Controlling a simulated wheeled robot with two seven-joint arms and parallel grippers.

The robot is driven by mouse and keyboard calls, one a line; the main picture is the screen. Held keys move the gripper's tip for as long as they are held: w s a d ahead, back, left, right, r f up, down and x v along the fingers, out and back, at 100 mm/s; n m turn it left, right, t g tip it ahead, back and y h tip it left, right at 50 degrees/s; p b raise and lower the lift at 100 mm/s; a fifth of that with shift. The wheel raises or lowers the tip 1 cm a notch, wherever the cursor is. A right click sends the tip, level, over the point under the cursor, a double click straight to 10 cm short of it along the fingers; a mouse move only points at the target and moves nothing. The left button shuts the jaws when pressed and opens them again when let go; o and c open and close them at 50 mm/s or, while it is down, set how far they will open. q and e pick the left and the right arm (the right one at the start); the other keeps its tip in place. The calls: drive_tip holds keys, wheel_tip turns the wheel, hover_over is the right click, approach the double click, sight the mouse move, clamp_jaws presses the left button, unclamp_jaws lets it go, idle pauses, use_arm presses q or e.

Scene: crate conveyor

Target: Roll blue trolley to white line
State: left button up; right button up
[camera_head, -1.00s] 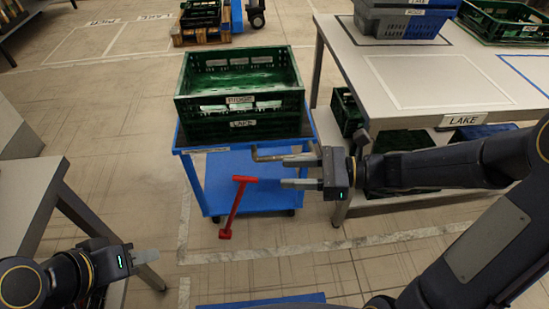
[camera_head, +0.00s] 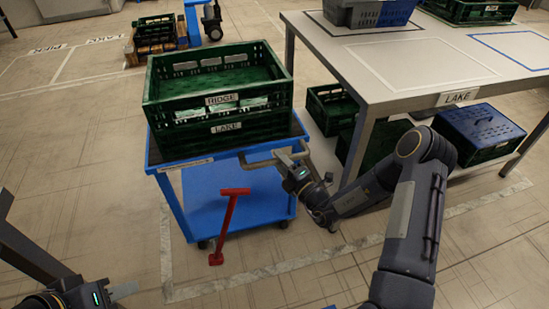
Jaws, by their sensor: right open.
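The blue trolley (camera_head: 205,235) stands left of the long table, its near wheels on the floor. Two stacked green crates, labelled RIDGE and LAKE (camera_head: 226,127), sit on its top. A grey bar handle (camera_head: 258,164) sticks out at its near right side. A red T-shaped lever (camera_head: 229,212) slopes down at its front. My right gripper (camera_head: 292,160) is open at the right end of the handle; whether it touches is unclear. A white line (camera_head: 235,281) lies on the floor just in front of the trolley. My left gripper (camera_head: 122,291) is low at the left, partly cut off.
The grey table (camera_head: 385,75) with a LAKE label stands at the right, crates on and beneath it. A blue-lidded crate (camera_head: 480,133) is under its right part. Open floor (camera_head: 90,170) lies left of the trolley.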

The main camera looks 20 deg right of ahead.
drive_tip(key=x, duration=0.2)
drive_tip(key=shift+w+a, duration=0.1)
drive_tip(key=shift+w, duration=0.15)
clamp_jaws()
